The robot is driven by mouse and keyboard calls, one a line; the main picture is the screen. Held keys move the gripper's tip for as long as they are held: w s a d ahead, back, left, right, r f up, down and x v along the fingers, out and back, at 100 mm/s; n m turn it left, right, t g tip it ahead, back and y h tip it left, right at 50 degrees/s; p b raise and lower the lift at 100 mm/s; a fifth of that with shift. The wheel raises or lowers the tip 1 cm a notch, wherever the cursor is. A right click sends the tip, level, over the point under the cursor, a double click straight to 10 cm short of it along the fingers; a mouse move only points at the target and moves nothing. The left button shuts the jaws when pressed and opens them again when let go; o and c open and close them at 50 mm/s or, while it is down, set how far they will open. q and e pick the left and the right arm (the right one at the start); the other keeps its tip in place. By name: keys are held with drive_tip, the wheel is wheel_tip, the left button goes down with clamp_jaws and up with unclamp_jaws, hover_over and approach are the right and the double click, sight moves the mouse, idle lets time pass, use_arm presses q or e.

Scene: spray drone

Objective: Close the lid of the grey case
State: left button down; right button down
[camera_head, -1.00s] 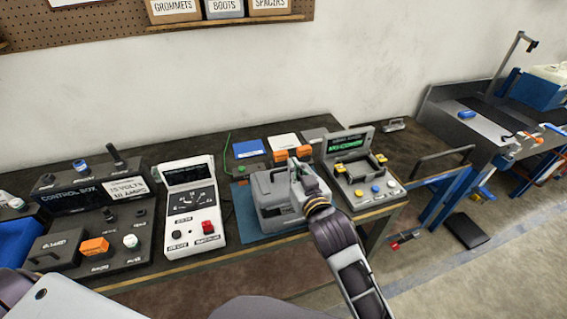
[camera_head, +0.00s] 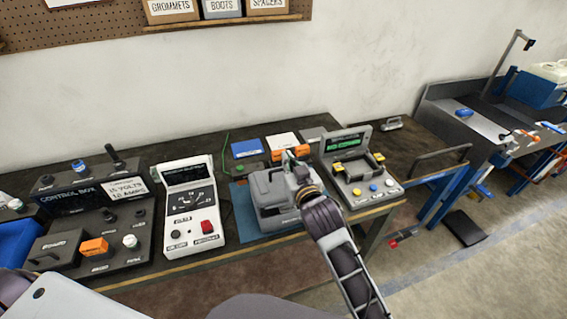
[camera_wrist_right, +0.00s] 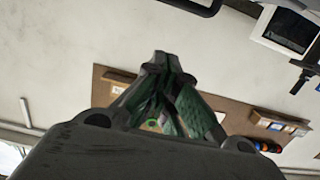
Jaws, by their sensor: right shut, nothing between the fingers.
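The grey case (camera_head: 266,204) stands on a blue mat near the table's front edge, with a handle on its upper side. Its lid (camera_head: 270,184) appears to lie over the body; I cannot tell whether a gap is left. My right gripper (camera_head: 293,154) is at the upper right of the case, with the wrist over its right side. Contact with the lid cannot be made out. In the right wrist view the fingers (camera_wrist_right: 160,62) are together and empty, with the wall beyond. My left gripper is not in view.
A white meter unit (camera_head: 190,208) stands left of the case, and a control box (camera_head: 85,192) farther left. A grey console (camera_head: 360,178) with coloured buttons is close on the right. Blue, white and orange items lie behind the case.

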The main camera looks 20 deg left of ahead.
drive_tip(key=shift+p+x, duration=0.45)
drive_tip(key=shift+x, duration=2.7)
drive_tip(key=shift+s+d+f+p, duration=0.15)
drive_tip(key=shift+s+f, duration=0.1)
drive_tip(key=shift+f, duration=0.35)
drive_tip(key=shift+s+d+f+p, duration=0.15)
drive_tip(key=shift+s+f, duration=0.15)
drive_tip(key=shift+f, duration=0.3)
drive_tip(key=shift+s+d+f+p, duration=0.1)
drive_tip(key=shift+s+d+f, duration=0.15)
drive_tip(key=shift+f, duration=0.35)
drive_tip(key=shift+f, duration=0.1)
drive_tip(key=shift+s+d+f+t+y+b, duration=0.35)
drive_tip(key=shift+s+f+b, duration=0.2)
drive_tip(key=shift+b, duration=0.85)
drive_tip(key=shift+s+d+f+p, duration=0.3)
drive_tip(key=shift+s+d+f, duration=0.1)
drive_tip(key=shift+s+f, duration=0.15)
drive_tip(key=shift+s+d+f, duration=0.1)
drive_tip(key=shift+s+f, duration=0.15)
drive_tip(key=shift+f, duration=0.05)
